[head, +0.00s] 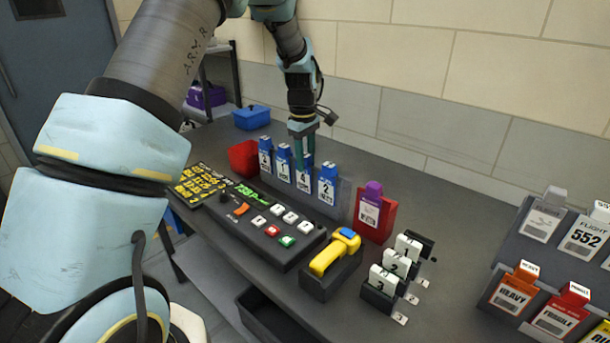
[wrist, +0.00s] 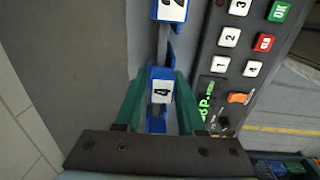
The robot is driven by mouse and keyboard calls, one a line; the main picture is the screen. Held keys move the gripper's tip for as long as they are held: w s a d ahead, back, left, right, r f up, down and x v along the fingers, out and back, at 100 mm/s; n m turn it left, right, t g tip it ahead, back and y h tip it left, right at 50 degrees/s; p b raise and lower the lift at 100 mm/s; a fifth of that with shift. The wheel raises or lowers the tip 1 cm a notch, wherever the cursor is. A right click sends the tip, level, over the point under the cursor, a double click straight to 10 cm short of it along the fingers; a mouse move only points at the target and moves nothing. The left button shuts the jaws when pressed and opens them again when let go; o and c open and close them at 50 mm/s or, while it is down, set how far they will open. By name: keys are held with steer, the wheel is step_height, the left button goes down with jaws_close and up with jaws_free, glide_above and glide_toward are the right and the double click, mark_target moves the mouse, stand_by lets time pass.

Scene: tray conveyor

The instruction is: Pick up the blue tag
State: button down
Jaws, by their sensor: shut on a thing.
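Several blue-topped tags with white numbered faces stand in a row in a grey rack on the counter. My gripper (head: 303,152) comes down from above onto the blue tag numbered 4 (head: 304,180). In the wrist view my gripper's green fingers (wrist: 160,88) are shut on both sides of that tag's blue top (wrist: 161,76). The tag is upright, level with its neighbours, and still appears to sit in the rack. The blue tag numbered 2 (head: 327,188) stands just to its right, and another blue tag (head: 283,165) just to its left.
A control panel with buttons (head: 270,228) lies in front of the rack. A red holder with a purple-topped tag (head: 372,216) stands to the right. A yellow scanner (head: 334,252) and white numbered tags (head: 396,262) are nearer. A red bin (head: 243,158) is at left.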

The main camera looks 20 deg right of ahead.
steer(key=shift+r, duration=0.15)
steer(key=r+b, duration=0.1)
steer(key=r, duration=0.1)
steer(key=r+b, duration=0.1)
steer(key=r, duration=0.3)
steer(key=shift+s+a+r+b, duration=0.1)
steer(key=shift+a+r+b, duration=0.15)
steer(key=shift+r+b, duration=0.15)
steer(key=s+a+b, duration=0.4)
steer(key=s+a, duration=0.2)
steer(key=a, duration=0.6)
steer(key=shift+s+a, duration=0.2)
step_height(320, 180, up, 6)
steer(key=p, duration=0.5)
steer(key=shift+r+p, duration=0.2)
steer(key=shift+p, duration=0.1)
